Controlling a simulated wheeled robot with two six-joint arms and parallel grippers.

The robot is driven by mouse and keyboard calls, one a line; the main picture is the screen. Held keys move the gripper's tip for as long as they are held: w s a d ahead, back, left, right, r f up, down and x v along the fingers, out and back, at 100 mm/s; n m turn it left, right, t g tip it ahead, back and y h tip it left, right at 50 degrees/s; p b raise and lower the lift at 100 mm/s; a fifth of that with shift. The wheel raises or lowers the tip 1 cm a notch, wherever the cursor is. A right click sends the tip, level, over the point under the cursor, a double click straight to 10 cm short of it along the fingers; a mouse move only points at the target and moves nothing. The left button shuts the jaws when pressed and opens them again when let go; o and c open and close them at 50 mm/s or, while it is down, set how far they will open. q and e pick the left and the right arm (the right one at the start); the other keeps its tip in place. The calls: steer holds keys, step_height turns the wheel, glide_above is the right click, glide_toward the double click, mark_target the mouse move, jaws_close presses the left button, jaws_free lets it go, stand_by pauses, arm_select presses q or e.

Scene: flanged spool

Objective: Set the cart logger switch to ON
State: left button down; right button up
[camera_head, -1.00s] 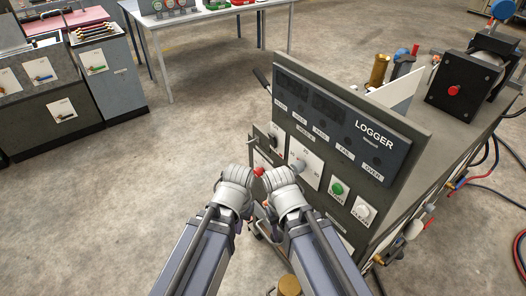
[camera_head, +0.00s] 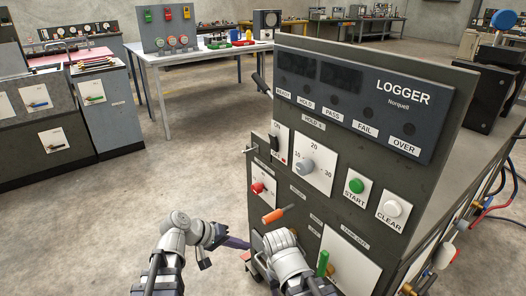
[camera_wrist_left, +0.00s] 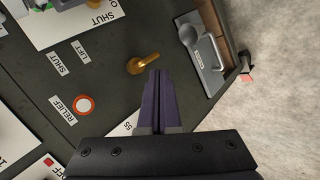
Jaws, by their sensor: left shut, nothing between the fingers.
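The logger (camera_head: 404,87) is a dark upright panel on the cart. Its switch (camera_head: 274,143), a black lever on a white plate marked ON at the top, sits at the panel's left edge; I cannot tell its setting. My left gripper (camera_head: 240,243) is low in the head view, left of the panel's lower part and well below the switch. In the left wrist view its purple fingers (camera_wrist_left: 154,82) are shut and empty, tips close to a brass knob (camera_wrist_left: 143,65). My right wrist (camera_head: 284,262) is before the lower panel; its fingers are hidden.
Beside the switch is a dial (camera_head: 305,166). Below are a red knob (camera_head: 258,187), an orange handle (camera_head: 279,214) and a green handle (camera_head: 323,263). START (camera_head: 355,186) and CLEAR (camera_head: 392,208) buttons are to the right. Floor left of the cart is clear.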

arm_select(q)
steer(key=w+a+r+n+t+h, duration=0.2)
steer(key=w+r+t+h, duration=0.1)
steer(key=r, duration=0.7)
steer(key=w+a+r+n+t+h, duration=0.2)
steer(key=w+r+n+t+h, duration=0.1)
steer(key=r, duration=0.8)
steer(key=w+t+h, duration=0.1)
steer(key=t+h, duration=0.1)
steer(key=t, duration=0.1)
steer(key=shift+a+r+n, duration=0.2)
steer(key=shift+a+n, duration=0.1)
steer(key=shift+a, duration=0.05)
steer(key=shift+d, duration=0.1)
steer(key=p, duration=0.4)
glide_toward(271, 138)
steer(key=x, duration=0.5)
steer(key=shift+d+r, duration=0.15)
steer(key=shift+d, duration=0.05)
steer(key=shift+w+d+r, duration=0.15)
steer(key=shift+w+d, duration=0.3)
steer(key=shift+d, duration=0.15)
